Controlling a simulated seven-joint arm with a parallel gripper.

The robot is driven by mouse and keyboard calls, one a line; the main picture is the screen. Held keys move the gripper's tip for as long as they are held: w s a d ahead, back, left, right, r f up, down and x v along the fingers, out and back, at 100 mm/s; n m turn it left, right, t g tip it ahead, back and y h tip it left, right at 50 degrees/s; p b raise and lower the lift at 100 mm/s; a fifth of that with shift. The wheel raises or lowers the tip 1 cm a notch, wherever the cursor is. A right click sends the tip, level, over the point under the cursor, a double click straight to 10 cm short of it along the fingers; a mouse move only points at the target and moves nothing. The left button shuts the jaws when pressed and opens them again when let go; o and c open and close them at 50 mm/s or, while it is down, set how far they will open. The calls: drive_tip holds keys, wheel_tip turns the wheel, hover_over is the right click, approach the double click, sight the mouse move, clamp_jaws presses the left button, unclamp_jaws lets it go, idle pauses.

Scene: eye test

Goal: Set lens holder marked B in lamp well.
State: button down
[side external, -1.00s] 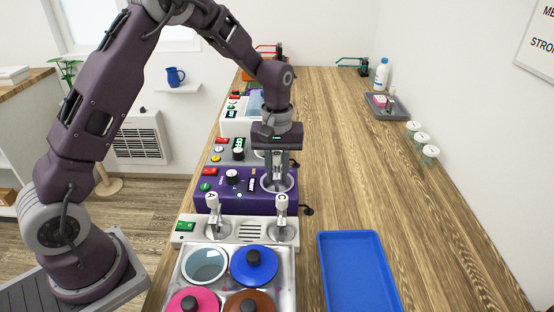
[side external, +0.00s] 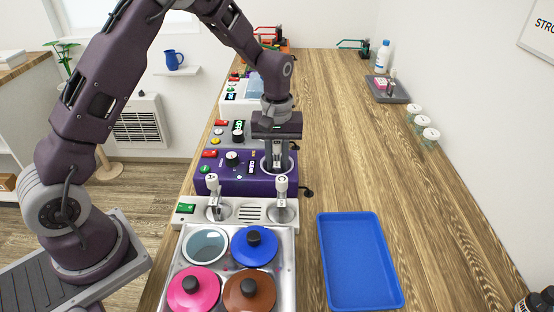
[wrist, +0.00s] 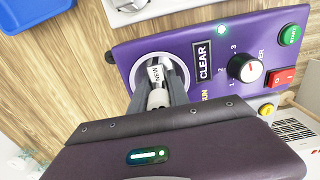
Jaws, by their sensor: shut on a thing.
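My gripper (side external: 277,163) points down at the round pale-rimmed well at the right end of the purple machine (side external: 200,182). In the wrist view my gripper (wrist: 160,78) is shut on a holder with a white tag (wrist: 155,73). The tag seems to read "NEW"; I see no B on it. The holder is over or in the ringed well (wrist: 136,66); its lower end is hidden, so I cannot tell if it is seated. Holders marked A (side external: 212,182) and C (side external: 281,185) stand upright in round seats on the white base (side external: 187,220) in front.
In front is a metal pan tray (side external: 290,265) with several lidded pots. A blue tray (side external: 360,300) lies to its right. The purple machine has a "CLEAR" label (wrist: 203,60), knob (wrist: 245,68) and buttons.

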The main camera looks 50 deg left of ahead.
sight(276, 142)
drive_tip(key=shift+f, duration=0.25)
drive_tip(key=c, duration=1)
unclamp_jaws()
drive_tip(key=shift+o, duration=0.2)
drive_tip(key=shift+r, duration=3.05)
drive_tip(key=shift+s+r, duration=0.1)
drive_tip(key=shift+r, duration=0.2)
drive_tip(key=s+d+r+m+t, duration=0.1)
drive_tip(key=s+r+m+t, duration=0.1)
drive_tip(key=s+r, duration=0.45)
drive_tip(key=s+d+r+m+t, duration=0.1)
drive_tip(key=s+r+m, duration=0.2)
drive_tip(key=s, duration=0.7)
drive_tip(key=s+d+r+m+t, duration=0.1)
drive_tip(key=s+r+m, duration=0.3)
drive_tip(key=s, duration=0.7)
drive_tip(key=shift+r+t, duration=0.45)
drive_tip(key=shift+t, duration=0.35)
